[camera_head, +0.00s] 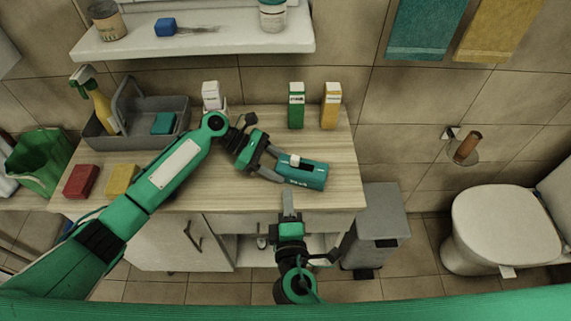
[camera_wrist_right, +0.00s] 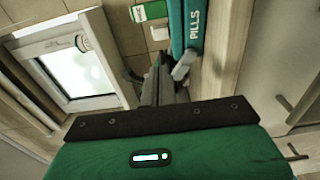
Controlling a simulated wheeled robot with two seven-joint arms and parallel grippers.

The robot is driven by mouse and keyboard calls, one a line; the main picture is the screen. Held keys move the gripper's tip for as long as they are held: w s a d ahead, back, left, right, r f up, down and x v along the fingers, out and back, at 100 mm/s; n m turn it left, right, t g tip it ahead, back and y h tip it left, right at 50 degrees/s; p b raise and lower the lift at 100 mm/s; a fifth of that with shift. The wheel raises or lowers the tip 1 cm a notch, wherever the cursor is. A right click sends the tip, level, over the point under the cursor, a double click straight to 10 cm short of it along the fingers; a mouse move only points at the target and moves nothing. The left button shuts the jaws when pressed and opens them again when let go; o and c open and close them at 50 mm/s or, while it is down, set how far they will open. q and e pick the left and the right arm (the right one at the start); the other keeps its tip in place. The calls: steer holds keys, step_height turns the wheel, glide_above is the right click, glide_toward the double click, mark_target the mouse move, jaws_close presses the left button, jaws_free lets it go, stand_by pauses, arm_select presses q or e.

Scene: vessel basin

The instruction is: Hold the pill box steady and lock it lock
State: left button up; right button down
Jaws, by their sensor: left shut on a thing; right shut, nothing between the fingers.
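The teal pill box (camera_head: 312,176) lies on the wooden counter, near its front edge. A small white piece, which looks like its lock (camera_head: 294,160), shows on its upper left part. In the right wrist view the box (camera_wrist_right: 195,22) shows at the top, with "PILLS" lettering. My left gripper (camera_head: 278,168) is shut on the left end of the pill box. My right gripper (camera_head: 289,198) is shut and empty, in front of the box near the counter's front edge. I cannot tell how the lock is set.
A green carton (camera_head: 296,108) and a yellow carton (camera_head: 331,108) stand behind the box. A grey caddy (camera_head: 104,140) and red (camera_head: 81,181) and yellow (camera_head: 122,180) blocks are on the left. A grey bin (camera_head: 382,215) stands right of the counter (camera_head: 225,190).

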mark_target(302, 175)
steer(key=shift+w, duration=0.1)
steer(key=w, duration=0.9)
steer(key=shift+w+a, duration=0.2)
steer(key=shift+w, duration=0.2)
steer(key=shift+d, duration=0.1)
steer(key=d, duration=0.2)
steer(key=s+d, duration=0.1)
steer(key=d, duration=0.1)
steer(key=shift+s, duration=0.15)
arm_select(q)
steer(key=shift+a, duration=0.1)
arm_select(e)
steer(key=s, duration=1)
steer(key=shift+d+f, duration=0.1)
